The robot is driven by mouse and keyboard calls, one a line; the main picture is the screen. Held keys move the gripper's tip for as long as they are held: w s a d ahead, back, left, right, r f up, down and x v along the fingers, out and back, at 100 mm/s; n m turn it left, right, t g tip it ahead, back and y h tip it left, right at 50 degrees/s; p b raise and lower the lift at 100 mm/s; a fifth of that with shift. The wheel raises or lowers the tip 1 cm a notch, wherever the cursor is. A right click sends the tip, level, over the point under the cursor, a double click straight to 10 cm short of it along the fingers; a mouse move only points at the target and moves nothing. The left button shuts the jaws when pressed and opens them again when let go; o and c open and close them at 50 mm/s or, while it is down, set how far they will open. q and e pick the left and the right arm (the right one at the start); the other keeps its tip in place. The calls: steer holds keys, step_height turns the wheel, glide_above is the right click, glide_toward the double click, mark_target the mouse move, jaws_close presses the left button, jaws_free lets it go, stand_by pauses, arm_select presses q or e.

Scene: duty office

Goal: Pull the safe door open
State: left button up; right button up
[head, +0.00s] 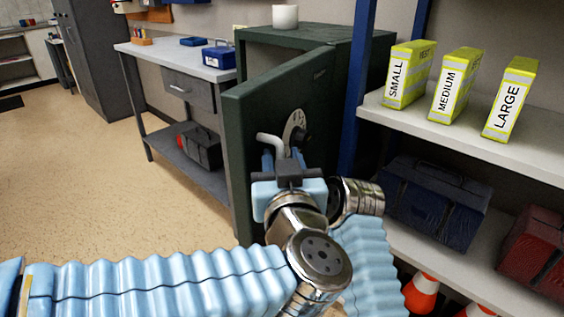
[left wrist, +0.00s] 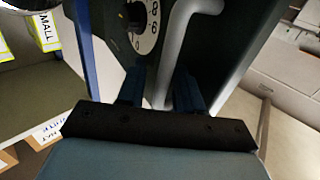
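The dark green safe (head: 365,75) stands against the wall. Its door (head: 250,130) is ajar, swung outward at an angle on its right side, with a gap at the left. The door carries a white numbered dial (head: 294,130) and a bent grey handle (head: 268,141). My left gripper (head: 285,160) is at the handle. In the left wrist view the handle (left wrist: 190,20) runs down between the two blue fingers (left wrist: 159,92), which look closed around it. The dial (left wrist: 148,30) shows beside it. My right gripper is not in view.
A workbench (head: 180,52) with a blue box (head: 219,57) and a black case (head: 200,148) below stands left of the safe. A shelf (head: 430,124) with yellow packs is close at right. A white cup (head: 285,16) sits on the safe. The floor at left is clear.

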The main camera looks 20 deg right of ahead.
arm_select(q)
steer(key=b+v, duration=0.1)
steer(key=v, duration=1.2)
steer(key=shift+s, duration=0.4)
steer(key=shift+a, duration=0.1)
